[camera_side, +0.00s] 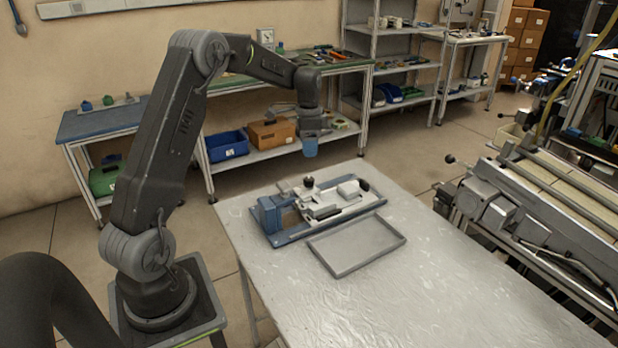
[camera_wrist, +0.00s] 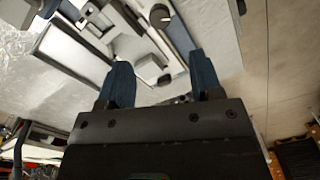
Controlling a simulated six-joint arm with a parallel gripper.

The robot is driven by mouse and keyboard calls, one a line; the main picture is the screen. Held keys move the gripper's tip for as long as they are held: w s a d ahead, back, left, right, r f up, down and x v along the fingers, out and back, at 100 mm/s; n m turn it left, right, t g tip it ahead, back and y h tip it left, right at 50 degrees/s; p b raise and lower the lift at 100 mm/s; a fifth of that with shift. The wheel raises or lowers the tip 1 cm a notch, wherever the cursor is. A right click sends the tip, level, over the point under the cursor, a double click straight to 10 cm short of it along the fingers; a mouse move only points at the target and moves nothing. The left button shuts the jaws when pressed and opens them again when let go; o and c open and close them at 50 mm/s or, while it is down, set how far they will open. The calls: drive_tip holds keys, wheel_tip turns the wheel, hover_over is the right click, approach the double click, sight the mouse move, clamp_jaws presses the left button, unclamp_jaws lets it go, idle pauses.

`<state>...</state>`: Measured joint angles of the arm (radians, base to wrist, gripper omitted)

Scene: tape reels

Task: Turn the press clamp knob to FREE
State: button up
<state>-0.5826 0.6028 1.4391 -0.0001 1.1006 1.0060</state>
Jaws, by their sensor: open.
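The blue and grey press fixture (camera_side: 268,214) stands on the table, with a black knob (camera_side: 309,182) on top and another dark round end at its right. In the wrist view a round dial-like part (camera_wrist: 161,16) shows at the top, cut close to the frame edge. I cannot tell which of these is the clamp knob, and no FREE marking is readable. My gripper (camera_side: 310,147) hangs above and behind the fixture, clear of it. In the wrist view its two blue fingers (camera_wrist: 162,80) are spread apart with nothing between them.
A shallow empty grey tray (camera_side: 355,243) lies in front of the fixture on the light metal table (camera_side: 450,285). The table's front and right are clear. A conveyor-like machine (camera_side: 545,200) stands at the right. Shelves and a workbench line the back wall.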

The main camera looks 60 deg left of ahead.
sight(309, 179)
wheel_tip(309, 179, down, 11)
idle(0.3)
drive_tip(key=c, duration=0.9)
